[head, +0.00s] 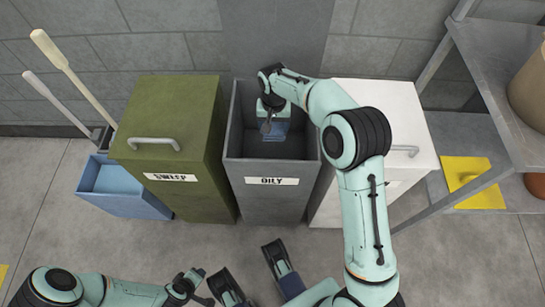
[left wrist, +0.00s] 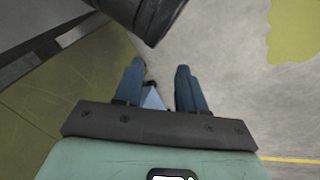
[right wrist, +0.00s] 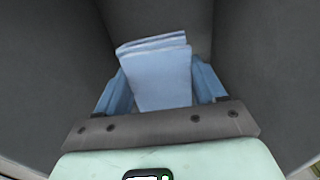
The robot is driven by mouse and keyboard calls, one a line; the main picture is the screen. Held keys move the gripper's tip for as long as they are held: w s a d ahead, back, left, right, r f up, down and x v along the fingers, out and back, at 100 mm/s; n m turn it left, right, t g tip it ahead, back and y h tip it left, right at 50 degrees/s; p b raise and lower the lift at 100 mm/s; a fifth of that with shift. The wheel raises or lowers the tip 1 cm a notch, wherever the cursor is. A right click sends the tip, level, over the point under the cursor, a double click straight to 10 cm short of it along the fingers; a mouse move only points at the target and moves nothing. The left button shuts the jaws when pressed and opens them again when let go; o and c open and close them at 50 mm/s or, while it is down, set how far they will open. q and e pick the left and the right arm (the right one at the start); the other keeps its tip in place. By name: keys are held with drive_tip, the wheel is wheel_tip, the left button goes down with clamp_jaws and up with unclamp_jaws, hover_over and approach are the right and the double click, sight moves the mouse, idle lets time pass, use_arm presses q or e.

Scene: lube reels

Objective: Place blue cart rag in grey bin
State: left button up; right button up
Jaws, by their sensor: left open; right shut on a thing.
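The grey bin (head: 268,205), labelled OILY, stands open-topped between a green bin and a white bin. My right gripper (head: 270,122) is inside the opening of the grey bin, pointing down. It is shut on the folded light blue rag (head: 279,131), which hangs within the bin's walls. In the right wrist view the rag (right wrist: 160,80) sits between the blue fingers (right wrist: 161,88), with dark grey walls around it. The gap between the rag and the bin floor cannot be judged. My left gripper (left wrist: 159,85) is open and empty, low in front of the bins.
The green SWEEP bin (head: 175,120) has a closed lid with a handle. The white bin (head: 415,150) is partly behind my right arm. A blue tub (head: 115,180) with long handles is at left. A metal shelf (head: 490,60) is at right. Concrete floor in front is mostly free.

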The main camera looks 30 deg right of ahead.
drive_tip(key=b, duration=0.1)
hover_over(273, 157)
wheel_tip(273, 157, down, 6)
drive_tip(key=r, duration=0.1)
wheel_tip(273, 157, down, 12)
drive_tip(key=b, duration=0.2)
drive_tip(key=shift+s+r+b, duration=0.1)
drive_tip(key=shift+r+b, duration=0.15)
drive_tip(key=shift+b, duration=0.15)
use_arm(q)
drive_tip(key=s+a+f+g, duration=0.1)
drive_tip(key=s+f+g, duration=0.1)
drive_tip(key=s+f, duration=0.3)
drive_tip(key=shift+a+f+n, duration=0.3)
drive_tip(key=shift+a+f, duration=0.1)
drive_tip(key=shift+f, duration=0.45)
use_arm(e)
drive_tip(key=shift+f, duration=0.25)
use_arm(q)
drive_tip(key=shift+s+f, duration=0.1)
use_arm(e)
drive_tip(key=shift+f, duration=0.1)
drive_tip(key=o, duration=0.5)
drive_tip(key=shift+f, duration=0.1)
drive_tip(key=o, duration=0.4)
use_arm(q)
drive_tip(key=shift+s, duration=0.1)
use_arm(e)
drive_tip(key=shift+o, duration=0.2)
